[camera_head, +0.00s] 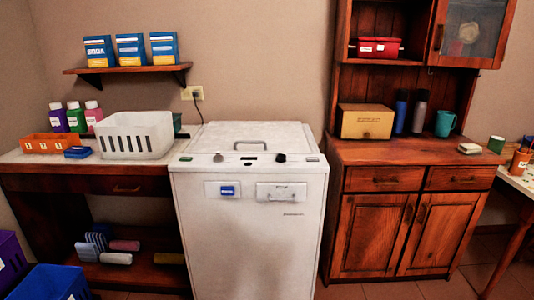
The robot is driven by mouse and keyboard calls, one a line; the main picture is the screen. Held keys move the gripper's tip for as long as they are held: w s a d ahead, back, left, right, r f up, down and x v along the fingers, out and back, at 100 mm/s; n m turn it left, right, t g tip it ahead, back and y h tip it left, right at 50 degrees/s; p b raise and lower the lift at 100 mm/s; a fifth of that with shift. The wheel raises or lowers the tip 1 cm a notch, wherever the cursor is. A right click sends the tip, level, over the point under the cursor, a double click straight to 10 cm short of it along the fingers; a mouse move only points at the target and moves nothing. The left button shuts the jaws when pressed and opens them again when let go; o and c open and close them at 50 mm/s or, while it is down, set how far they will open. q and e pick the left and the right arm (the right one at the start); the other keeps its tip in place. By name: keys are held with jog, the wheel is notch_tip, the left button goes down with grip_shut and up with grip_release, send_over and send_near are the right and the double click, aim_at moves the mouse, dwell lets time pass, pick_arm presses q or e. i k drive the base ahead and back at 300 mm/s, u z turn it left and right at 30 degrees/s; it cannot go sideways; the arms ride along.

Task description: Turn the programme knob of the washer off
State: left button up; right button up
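The washer (245,235) is a white top-loading machine in the middle of the view, with its lid (250,133) shut and a grey handle on it. On its front top edge are a small light-ringed knob (218,157) at left, a dark display (249,158) in the middle and a larger dark knob (281,157) at right. I cannot read any label that tells which is the programme knob, nor where either points. Neither of my grippers is in view, and nothing touches the knobs.
A counter with a white basket (134,135), bottles and an orange tray (48,146) stands left of the washer. A wooden cabinet (403,225) stands close at right. The space above the washer is clear.

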aim_at(281, 158)
jog(key=u, duration=0.6)
jog(key=i, duration=0.75)
jog(key=u, duration=0.45)
